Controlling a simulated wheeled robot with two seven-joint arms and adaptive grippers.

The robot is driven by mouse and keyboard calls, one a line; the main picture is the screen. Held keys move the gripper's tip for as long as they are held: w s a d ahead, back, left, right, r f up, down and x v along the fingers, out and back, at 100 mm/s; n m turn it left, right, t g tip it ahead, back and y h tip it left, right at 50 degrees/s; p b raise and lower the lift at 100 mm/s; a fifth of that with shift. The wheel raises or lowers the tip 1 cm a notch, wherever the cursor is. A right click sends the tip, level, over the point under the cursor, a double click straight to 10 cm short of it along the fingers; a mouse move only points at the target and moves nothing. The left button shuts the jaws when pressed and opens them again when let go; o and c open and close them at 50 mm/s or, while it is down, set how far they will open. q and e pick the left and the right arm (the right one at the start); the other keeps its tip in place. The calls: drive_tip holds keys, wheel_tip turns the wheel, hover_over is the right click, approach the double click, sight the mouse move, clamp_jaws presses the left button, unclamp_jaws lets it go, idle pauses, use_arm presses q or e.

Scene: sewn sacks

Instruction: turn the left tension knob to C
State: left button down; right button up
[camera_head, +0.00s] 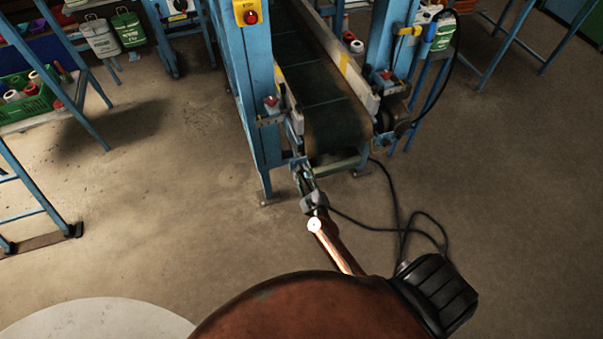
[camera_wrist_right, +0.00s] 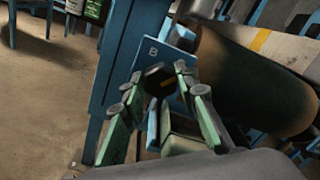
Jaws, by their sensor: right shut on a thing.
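The letter C cannot be made out. My left gripper is not in view.
The conveyor's dark belt (camera_head: 329,111) runs away between blue posts. A yellow box with a red button (camera_head: 251,17) is on the left post. A black cable (camera_head: 397,212) lies on the floor at right. A green crate (camera_head: 27,100) stands on a rack at left. The floor between is clear.

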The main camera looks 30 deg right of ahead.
drive_tip(key=shift+f, duration=0.1)
drive_tip(key=o, duration=1.1)
drive_tip(key=shift+o, duration=0.2)
drive_tip(key=v, duration=1.2)
